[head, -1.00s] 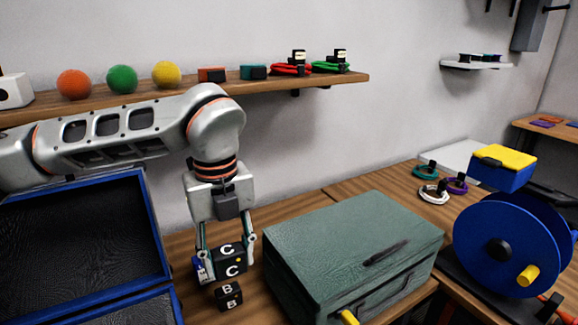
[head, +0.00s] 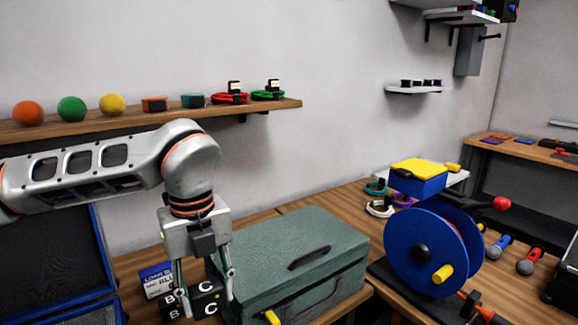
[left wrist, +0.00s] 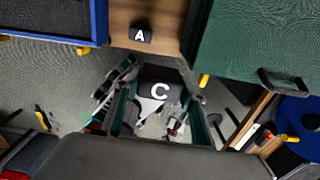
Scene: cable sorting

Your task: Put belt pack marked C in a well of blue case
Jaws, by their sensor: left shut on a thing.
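My left gripper (head: 204,287) is shut on the black belt pack marked C (head: 207,302), at the bottom of the head view. In the left wrist view pack C (left wrist: 160,93) sits between the two fingers (left wrist: 163,112), with floor showing beyond it. The blue case (head: 104,262) stands open at the far left of the head view, left of the gripper; its blue edge (left wrist: 101,22) shows at upper left in the left wrist view. Its wells are not visible. My right gripper is not in view.
A black pack marked B (head: 173,311) is partly hidden behind a left finger. A pack marked A (left wrist: 140,34) lies on the table. A blue-and-white labelled box (head: 156,279) stands behind the gripper. A green case (head: 300,245) is close on its right, then a blue reel (head: 420,252).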

